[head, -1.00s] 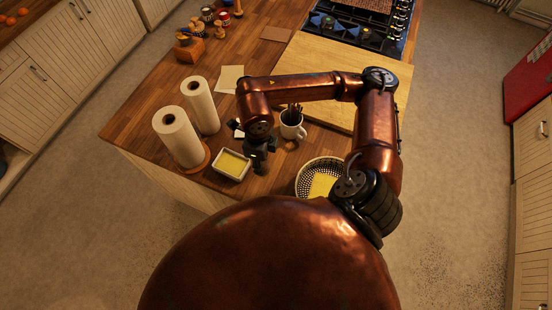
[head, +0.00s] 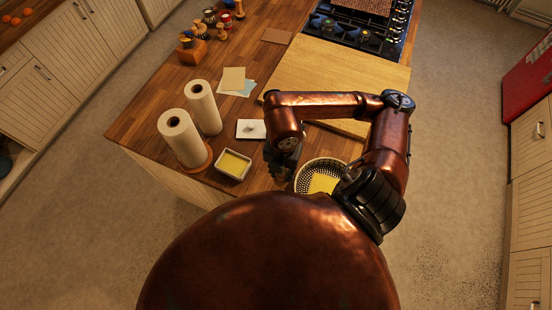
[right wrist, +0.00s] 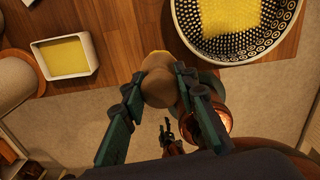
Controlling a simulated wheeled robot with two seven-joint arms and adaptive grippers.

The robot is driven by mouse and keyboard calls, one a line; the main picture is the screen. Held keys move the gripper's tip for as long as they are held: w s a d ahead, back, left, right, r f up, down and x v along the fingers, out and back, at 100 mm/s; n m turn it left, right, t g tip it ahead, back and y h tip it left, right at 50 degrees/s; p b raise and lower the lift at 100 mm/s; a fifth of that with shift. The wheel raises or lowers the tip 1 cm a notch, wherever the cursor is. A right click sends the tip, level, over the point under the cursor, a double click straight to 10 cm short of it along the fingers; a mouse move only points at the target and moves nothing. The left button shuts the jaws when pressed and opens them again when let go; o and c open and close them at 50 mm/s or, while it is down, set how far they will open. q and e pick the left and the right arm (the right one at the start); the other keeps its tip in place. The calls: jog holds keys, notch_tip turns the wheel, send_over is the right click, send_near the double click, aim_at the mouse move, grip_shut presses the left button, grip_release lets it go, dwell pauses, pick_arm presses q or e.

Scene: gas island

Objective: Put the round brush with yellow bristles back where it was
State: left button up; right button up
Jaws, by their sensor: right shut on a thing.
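My right gripper (right wrist: 160,88) is shut on the round brush (right wrist: 158,82), seen in the right wrist view as a rounded wooden body with a paler end. Its yellow bristles cannot be told apart clearly. The brush is held near the counter's front edge, between the white dish and the patterned bowl. In the head view the right gripper (head: 283,163) is small and dark, and the brush in it cannot be made out. What looks like my left gripper (right wrist: 167,129) shows small and low in the right wrist view; its jaws are unclear.
A white dish with yellow content (head: 233,166), a white lid with a knob (head: 251,130) and a bowl with a yellow cloth (head: 300,178) are close by. Two paper rolls (head: 184,140) stand left.

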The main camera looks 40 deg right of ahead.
jog(key=w+d+f+p, duration=0.1)
jog(key=w+d+f, duration=0.1)
jog(key=w+f, duration=0.2)
jog(key=w+d+f+p, duration=0.2)
jog(key=w+d+f, duration=0.1)
jog(key=f, duration=0.1)
jog(key=w+d+f+p, duration=0.2)
jog(key=w+f, duration=0.2)
jog(key=shift+w+d+f, duration=0.1)
jog(key=shift+w+d, duration=0.05)
jog(key=shift+w, duration=0.2)
jog(key=shift+f, duration=0.35)
jog(key=shift+f, duration=0.15)
jog(key=shift+f, duration=0.15)
jog(key=o, duration=1.1)
